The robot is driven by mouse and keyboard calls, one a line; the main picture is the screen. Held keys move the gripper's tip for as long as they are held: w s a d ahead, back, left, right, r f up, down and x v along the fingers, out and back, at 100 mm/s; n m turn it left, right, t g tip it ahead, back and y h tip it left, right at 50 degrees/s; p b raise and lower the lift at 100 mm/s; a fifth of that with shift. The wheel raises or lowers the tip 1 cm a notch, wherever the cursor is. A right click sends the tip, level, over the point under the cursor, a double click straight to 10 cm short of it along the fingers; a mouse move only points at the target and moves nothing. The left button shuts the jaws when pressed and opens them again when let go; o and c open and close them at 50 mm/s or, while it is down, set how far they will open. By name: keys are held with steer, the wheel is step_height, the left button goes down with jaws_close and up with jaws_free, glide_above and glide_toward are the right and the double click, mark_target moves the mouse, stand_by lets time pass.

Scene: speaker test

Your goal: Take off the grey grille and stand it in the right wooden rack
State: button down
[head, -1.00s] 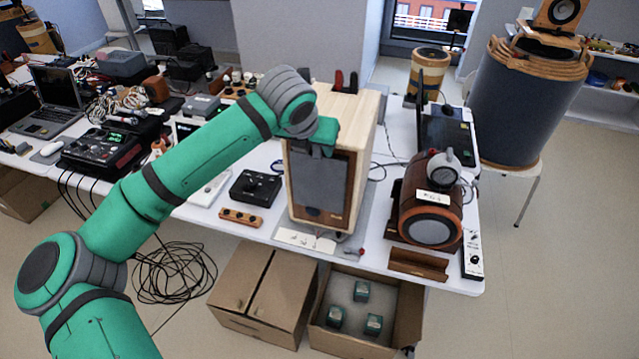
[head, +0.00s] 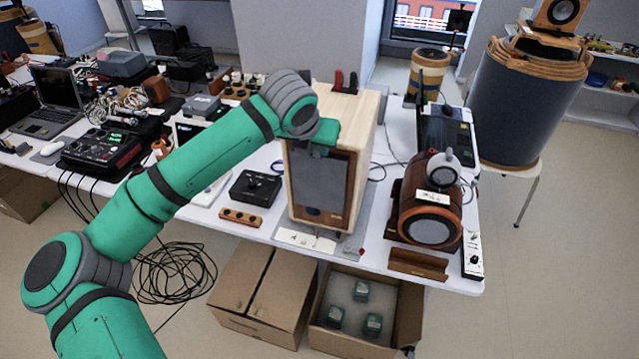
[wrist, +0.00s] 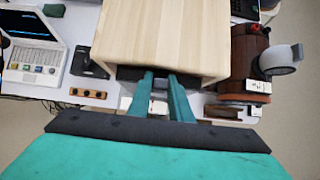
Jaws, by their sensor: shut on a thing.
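The grey grille (head: 318,178) is a flat upright panel in front of the pale wooden speaker cabinet (head: 362,150). Brown front panel shows along its right side and below it, with part of a dark round shape at the bottom. My gripper (head: 318,140) is shut on the grille's top edge. In the wrist view the fingers (wrist: 161,84) reach the dark strip at the cabinet's front edge. I cannot tell how wide the gap between grille and cabinet is. The right wooden rack (head: 418,264) is a low brown piece at the table's front edge, apparently empty.
A brown round-fronted speaker (head: 428,212) stands behind the rack. A black box (head: 256,188) and a wooden strip with dark knobs (head: 240,217) lie left of the cabinet. An open carton (head: 365,310) stands on the floor below. Cables lie right of the cabinet.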

steer(key=shift+s+r, duration=0.1)
steer(key=shift+r, duration=0.55)
stand_by(1.8)
steer(key=shift+s+a, duration=0.1)
steer(key=shift+s, duration=0.1)
steer(key=s+a, duration=0.2)
steer(key=s, duration=0.4)
stand_by(1.9)
steer(key=shift+s, duration=0.15)
stand_by(1.0)
